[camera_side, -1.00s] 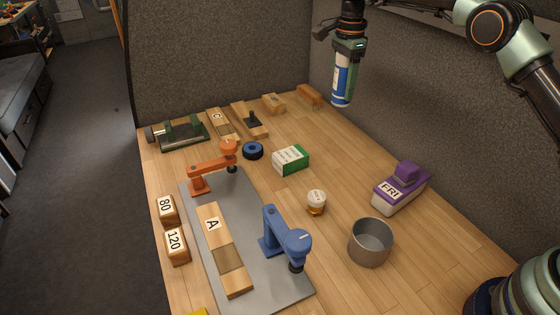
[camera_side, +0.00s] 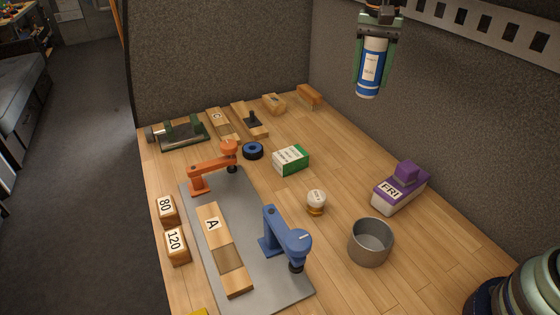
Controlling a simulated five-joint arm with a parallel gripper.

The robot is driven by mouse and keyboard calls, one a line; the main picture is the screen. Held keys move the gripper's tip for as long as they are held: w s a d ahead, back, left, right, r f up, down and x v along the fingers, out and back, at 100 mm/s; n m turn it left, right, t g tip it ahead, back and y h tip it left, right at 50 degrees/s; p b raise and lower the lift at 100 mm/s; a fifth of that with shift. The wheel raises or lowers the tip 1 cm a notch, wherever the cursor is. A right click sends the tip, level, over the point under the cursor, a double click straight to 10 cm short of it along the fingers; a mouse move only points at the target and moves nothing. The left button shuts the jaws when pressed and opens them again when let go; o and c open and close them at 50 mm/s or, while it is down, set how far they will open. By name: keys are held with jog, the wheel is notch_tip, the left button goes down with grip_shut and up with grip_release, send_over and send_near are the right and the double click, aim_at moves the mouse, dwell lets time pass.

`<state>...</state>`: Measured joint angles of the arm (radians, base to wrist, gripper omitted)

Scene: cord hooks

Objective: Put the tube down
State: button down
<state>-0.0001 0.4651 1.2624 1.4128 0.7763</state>
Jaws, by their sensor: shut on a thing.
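The tube (camera_side: 371,66) is blue and white with a pale label. It hangs close to upright, high above the back right of the bench. My gripper (camera_side: 376,50) is shut on the tube, with a dark green finger on each side of it. The tube's lower end is free and touches nothing. Its upper end is hidden in my gripper.
A grey metal cup (camera_side: 370,242), a purple FRI block (camera_side: 400,188), a small jar (camera_side: 316,202) and a green-white box (camera_side: 290,159) stand on the wooden bench (camera_side: 340,170). Blue (camera_side: 284,237) and orange (camera_side: 213,168) clamps stand on a grey plate. Bench right of the box is clear.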

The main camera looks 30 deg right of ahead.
jog(key=s+f+n, duration=0.3)
jog(key=s+n, duration=0.1)
jog(key=s, duration=0.3)
jog(key=s+f+n, duration=0.3)
jog(key=s+n, duration=0.1)
jog(key=s, duration=0.3)
jog(key=shift+s+f+n, duration=0.15)
jog(key=shift+s+n, duration=0.2)
jog(key=shift+n, duration=0.05)
jog(key=shift+a, duration=0.1)
jog(key=w+a+f+n, duration=0.1)
jog(key=w+a+n, duration=0.3)
jog(key=a, duration=0.7)
jog(key=w+a+n, duration=0.1)
jog(key=w+a, duration=0.4)
jog(key=a, duration=0.6)
jog(key=s+a+f+n, duration=0.2)
jog(key=s+a+f, duration=0.1)
jog(key=a, duration=0.5)
jog(key=s+a+f+n, duration=0.2)
jog(key=s+a, duration=0.1)
jog(key=a, duration=0.5)
jog(key=s+a+f+n, duration=0.2)
jog(key=s+a+f, duration=0.1)
jog(key=a, duration=0.6)
jog(key=shift+w+d+f, duration=0.1)
jog(key=shift+w+f, duration=0.05)
jog(key=shift+f, duration=1.35)
jog(key=shift+w+d+f, duration=0.1)
jog(key=shift+f, duration=1.4)
